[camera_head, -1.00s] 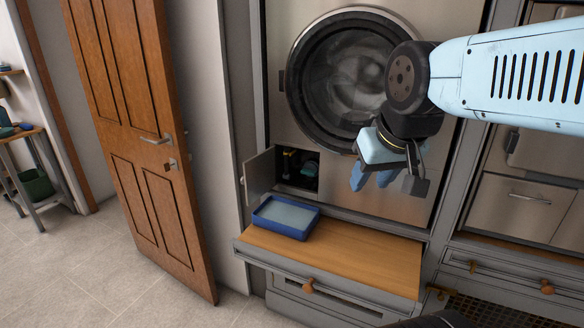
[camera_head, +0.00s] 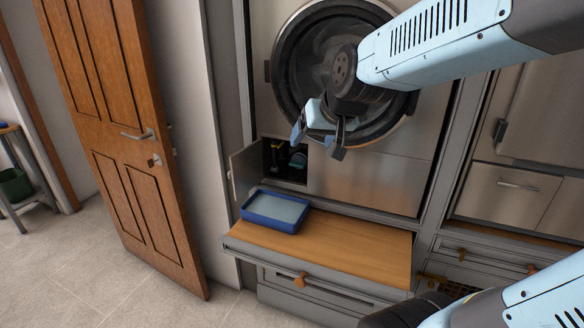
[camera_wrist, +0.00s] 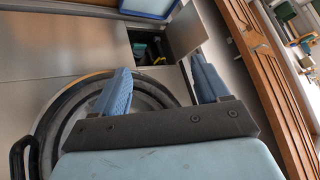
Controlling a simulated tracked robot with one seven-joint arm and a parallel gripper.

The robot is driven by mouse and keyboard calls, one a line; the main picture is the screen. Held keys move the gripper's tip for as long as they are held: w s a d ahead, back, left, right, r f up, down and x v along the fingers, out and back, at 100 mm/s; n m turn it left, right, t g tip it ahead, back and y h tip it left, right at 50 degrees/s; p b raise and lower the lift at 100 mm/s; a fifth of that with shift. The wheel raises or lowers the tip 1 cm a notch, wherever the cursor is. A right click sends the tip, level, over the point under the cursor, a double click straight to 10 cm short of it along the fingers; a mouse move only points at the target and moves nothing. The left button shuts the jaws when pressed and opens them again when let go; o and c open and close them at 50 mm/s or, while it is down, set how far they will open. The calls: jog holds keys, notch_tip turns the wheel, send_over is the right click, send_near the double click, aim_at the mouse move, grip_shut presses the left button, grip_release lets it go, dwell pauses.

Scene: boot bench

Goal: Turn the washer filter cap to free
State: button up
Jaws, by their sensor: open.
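The washer (camera_head: 375,178) has a round door (camera_head: 311,70) and a small filter hatch (camera_head: 246,169) at lower left, swung open. Inside the dark filter recess (camera_head: 285,176) I see a teal filter cap (camera_head: 298,160) and a yellowish part to its left. My gripper (camera_head: 319,138) is open and empty, in front of the washer door's lower edge, above and right of the recess. It also shows in the wrist view (camera_wrist: 160,85) with blue fingers apart.
A blue tray (camera_head: 273,224) sits on the pulled-out wooden shelf (camera_head: 350,245) below the hatch. The shelf is bare to the tray's right. A brown door (camera_head: 125,140) stands open at left; cabinets (camera_head: 512,190) are at right.

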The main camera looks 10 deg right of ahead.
aim_at(298, 164)
jog(key=w+a+f+m+t+h, duration=0.15)
jog(key=w+f, duration=0.35)
jog(key=w, duration=0.6)
jog(key=w+a+f+m+t+h, duration=0.1)
jog(key=w+a+f+m+t, duration=0.3)
jog(key=w, duration=0.7)
notch_tip(298, 164, down, 18)
jog(key=w+d+m+t+h, duration=0.1)
jog(key=w+d+h, duration=0.1)
jog(key=h, duration=0.8)
jog(key=x, duration=1.4)
jog(key=shift+c, duration=0.2)
